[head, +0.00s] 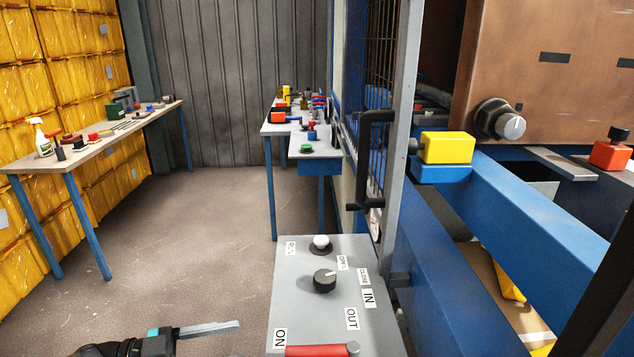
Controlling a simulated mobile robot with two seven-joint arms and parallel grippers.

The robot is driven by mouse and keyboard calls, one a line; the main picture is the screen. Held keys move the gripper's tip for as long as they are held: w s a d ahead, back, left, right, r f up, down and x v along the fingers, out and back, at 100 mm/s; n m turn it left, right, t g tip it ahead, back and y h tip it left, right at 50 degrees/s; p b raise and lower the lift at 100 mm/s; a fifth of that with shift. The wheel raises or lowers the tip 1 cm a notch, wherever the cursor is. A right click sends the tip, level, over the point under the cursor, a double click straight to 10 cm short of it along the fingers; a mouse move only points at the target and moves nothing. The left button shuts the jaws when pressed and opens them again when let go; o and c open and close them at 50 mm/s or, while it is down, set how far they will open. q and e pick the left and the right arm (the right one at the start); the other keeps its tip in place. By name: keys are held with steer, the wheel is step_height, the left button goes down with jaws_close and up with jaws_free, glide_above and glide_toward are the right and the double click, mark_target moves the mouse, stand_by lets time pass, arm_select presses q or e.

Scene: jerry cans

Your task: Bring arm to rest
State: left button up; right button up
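My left gripper (236,325) is low in the head view, with a black body, a teal band and a grey finger bar pointing right. It is over the floor, left of the grey control box, and appears apart from it. Nothing is seen held at its tip, but I cannot tell whether its fingers are apart. Most of the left arm is cut off by the bottom edge. My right arm and gripper are not in view.
The grey control box (292,305) has a black knob (325,280), a white-topped button (320,242) and a red handle (315,351). A caged door (380,110) and blue beams (530,230) stand right. Cluttered workbenches stand behind. The floor (190,240) between is clear.

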arm_select(q)
steer(key=w+a+f+n+t+y, duration=0.15)
steer(key=f+n+t+y, duration=0.25)
steer(key=f, duration=0.4)
steer(key=w+a+f+n+t+y, duration=0.1)
steer(key=w+f+n+t+y, duration=0.2)
steer(key=f, duration=0.4)
steer(key=s+a+f+n+g+y, duration=0.1)
steer(key=s+a+f+n+y, duration=0.15)
steer(key=s+f+y, duration=0.4)
steer(key=s+a+f+n+g+y, duration=0.1)
steer(key=s+f+n, duration=0.25)
steer(key=f, duration=0.65)
steer(key=s+d+f+g+y, duration=0.1)
steer(key=s+f+g, duration=0.2)
steer(key=s, duration=0.7)
steer(key=s+d+f+n+g+y, duration=0.1)
steer(key=s+d+f+g, duration=0.1)
steer(key=s+f, duration=0.4)
steer(key=s+d+f+g+y, duration=0.1)
steer(key=s+f+g, duration=0.3)
steer(key=s, duration=1.1)
steer(key=shift+s+d+f+n+g, duration=0.2)
steer(key=shift+d+n+g, duration=0.1)
steer(key=shift+d, duration=0.2)
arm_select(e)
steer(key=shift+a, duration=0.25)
